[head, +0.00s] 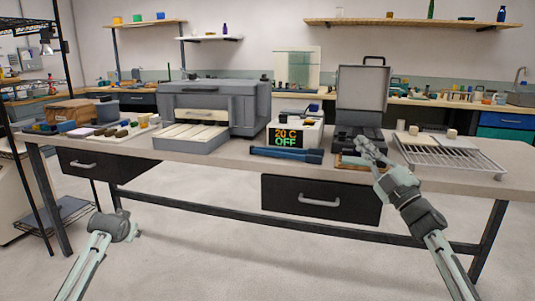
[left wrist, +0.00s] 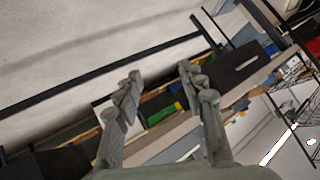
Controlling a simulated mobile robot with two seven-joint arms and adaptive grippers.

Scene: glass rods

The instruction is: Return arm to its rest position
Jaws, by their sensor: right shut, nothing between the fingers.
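My right gripper (head: 366,148) is over the right part of the workbench, in front of the open grey case (head: 361,88). Its fingers are close together with nothing seen between them. My left gripper (head: 128,229) hangs low in front of the bench, over the floor at the left of the head view. In the left wrist view the fingers of my left gripper (left wrist: 160,79) stand apart with nothing between them. No glass rod can be made out in these frames.
The bench holds a large grey machine (head: 212,104), a display box (head: 296,133) reading "20 C OFF", a dark blue cylinder (head: 286,154) and a wire rack (head: 452,157). A black shelf frame (head: 21,150) stands at left. The floor (head: 225,258) between my arms is clear.

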